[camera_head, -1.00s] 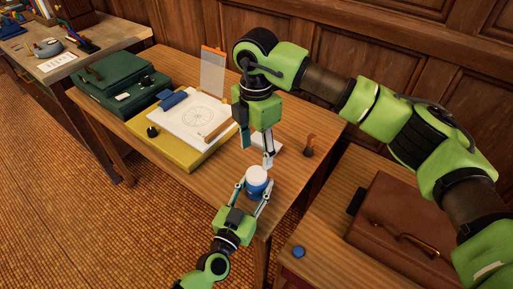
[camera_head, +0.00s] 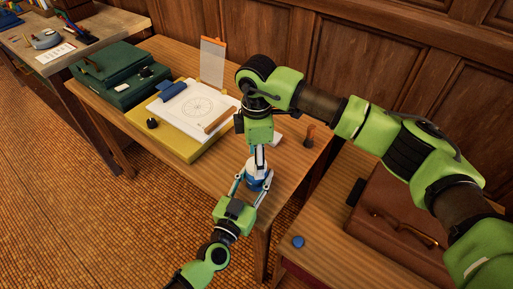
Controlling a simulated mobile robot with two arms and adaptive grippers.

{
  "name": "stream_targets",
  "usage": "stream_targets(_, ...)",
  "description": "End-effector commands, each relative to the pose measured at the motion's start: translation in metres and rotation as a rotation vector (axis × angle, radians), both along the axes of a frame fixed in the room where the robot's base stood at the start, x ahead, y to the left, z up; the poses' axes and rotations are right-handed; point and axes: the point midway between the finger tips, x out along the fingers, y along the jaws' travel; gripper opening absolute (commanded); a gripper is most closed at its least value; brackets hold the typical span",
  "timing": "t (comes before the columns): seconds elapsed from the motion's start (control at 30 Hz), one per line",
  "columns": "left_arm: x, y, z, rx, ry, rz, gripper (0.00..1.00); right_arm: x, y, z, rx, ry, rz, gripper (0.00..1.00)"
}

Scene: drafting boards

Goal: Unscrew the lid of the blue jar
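The blue jar (camera_head: 255,185), with a pale lid (camera_head: 251,167), stands upright at the front right part of the drafting table. My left gripper (camera_head: 254,182) reaches in from the front, with one finger on each side of the jar, closed around its body. My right gripper (camera_head: 259,162) points straight down over the jar, its fingertips at the lid. Its fingers are seen nearly edge-on and overlap the lid, so I cannot tell whether they grip it.
A yellow drafting board (camera_head: 170,136) with a paper drawing and a green case (camera_head: 118,78) lie to the left on the table. A small brown stamp-like object (camera_head: 309,134) stands to the right. A brown briefcase (camera_head: 385,212) and a blue round piece (camera_head: 298,242) lie on the right table.

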Motion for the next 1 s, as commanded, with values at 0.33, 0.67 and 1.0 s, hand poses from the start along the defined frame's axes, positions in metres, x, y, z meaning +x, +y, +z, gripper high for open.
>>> stream_targets(0.33, 0.0003, 0.0003, 0.0002, 0.0, -0.001, 0.001, 0.0, 0.0002, 0.0005, -0.0079, 0.001, -0.002, 0.001, 0.52)
stream_targets(0.67, 0.0002, 0.0002, 0.0003, 0.0, -0.001, 0.001, 0.0, 0.0002, 0.0004, -0.0077, 0.001, -0.002, 0.001, 0.12)
stream_targets(1.0, 0.0001, 0.0001, 0.0004, 0.001, -0.001, 0.0, 0.0, 0.0008, -0.0003, -0.007, -0.001, -0.002, 0.364, 0.12)
